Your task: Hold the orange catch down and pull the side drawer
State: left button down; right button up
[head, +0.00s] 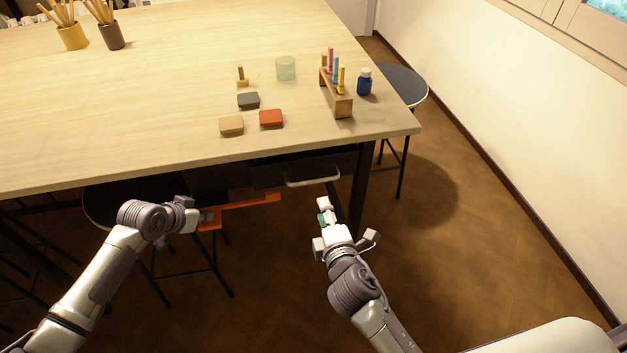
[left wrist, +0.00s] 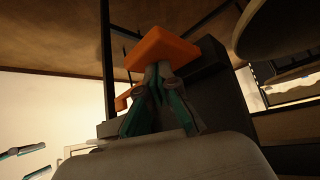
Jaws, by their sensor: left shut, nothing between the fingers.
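The orange catch (head: 240,203) is a stepped bar under the table's front edge, left of the drawer handle. The side drawer (head: 290,170) is a dark front under the tabletop, with a pale bar handle (head: 312,182). My left gripper (head: 206,217) is shut and empty at the catch's left end. In the left wrist view its closed fingertips (left wrist: 158,72) are right at the broad orange pad of the catch (left wrist: 160,50); contact is unclear. My right gripper (head: 325,208) is just below and in front of the handle, apart from it; its finger opening cannot be made out.
The wooden table (head: 150,100) carries coloured blocks (head: 271,118), a glass (head: 286,68), a tube rack (head: 342,104), a blue bottle (head: 364,82) and pots of tools (head: 112,38). A table leg (head: 363,185) stands right of the drawer. A dark stool (head: 405,85) is at the right; the floor beyond is clear.

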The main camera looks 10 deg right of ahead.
aim_at(314, 180)
jog(key=x, duration=0.8)
jog(key=r+x, duration=0.1)
jog(key=x, duration=0.3)
jog(key=shift+w, duration=0.1)
jog(key=shift+c, duration=0.2)
grip_shut()
jog(key=shift+f, duration=0.1)
